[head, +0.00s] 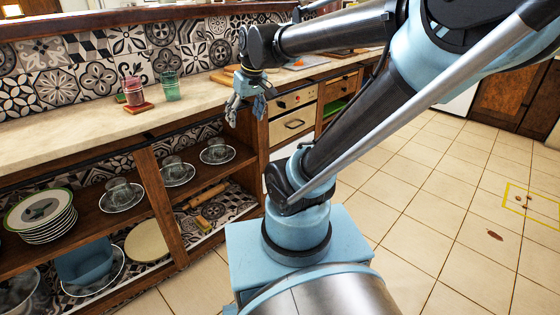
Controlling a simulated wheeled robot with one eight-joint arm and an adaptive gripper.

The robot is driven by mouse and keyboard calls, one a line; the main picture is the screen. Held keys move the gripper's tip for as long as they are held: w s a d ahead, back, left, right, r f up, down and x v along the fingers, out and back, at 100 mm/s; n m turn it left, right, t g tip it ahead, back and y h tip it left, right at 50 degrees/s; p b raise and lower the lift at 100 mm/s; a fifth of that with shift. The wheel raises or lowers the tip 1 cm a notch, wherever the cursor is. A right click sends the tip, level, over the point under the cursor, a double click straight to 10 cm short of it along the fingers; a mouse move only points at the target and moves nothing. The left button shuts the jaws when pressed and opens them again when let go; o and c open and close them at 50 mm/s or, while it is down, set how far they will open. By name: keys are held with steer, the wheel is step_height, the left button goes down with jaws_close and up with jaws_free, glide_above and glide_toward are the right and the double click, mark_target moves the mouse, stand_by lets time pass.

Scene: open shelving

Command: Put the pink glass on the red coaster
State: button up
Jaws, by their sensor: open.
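The pink glass (132,91) stands upright on the counter at the left of the head view. The red coaster (145,107) lies flat at its foot. The glass's base overlaps the back left part of the coaster and looks to rest on it, though at this size I cannot tell exactly. My gripper (246,112) is open and empty, fingers pointing down, near the counter's front edge. It is well to the right of the glass and coaster, touching neither.
A green glass (171,88) stands just right of the pink one. The counter (60,132) is bare to the left and in front. Shelves below hold stacked plates (42,215) and cups on saucers (122,194). A cutting board (226,77) lies behind my gripper.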

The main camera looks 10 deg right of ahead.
steer(key=s+d+f+m+g+h, duration=0.1)
steer(key=s+d+f+m, duration=0.3)
steer(key=s+d+f, duration=0.4)
steer(key=s+f, duration=0.3)
steer(key=s, duration=0.1)
steer(key=shift+d+f+h, duration=0.2)
steer(key=shift+d+h, duration=0.1)
steer(key=shift+d, duration=0.1)
stand_by(0.4)
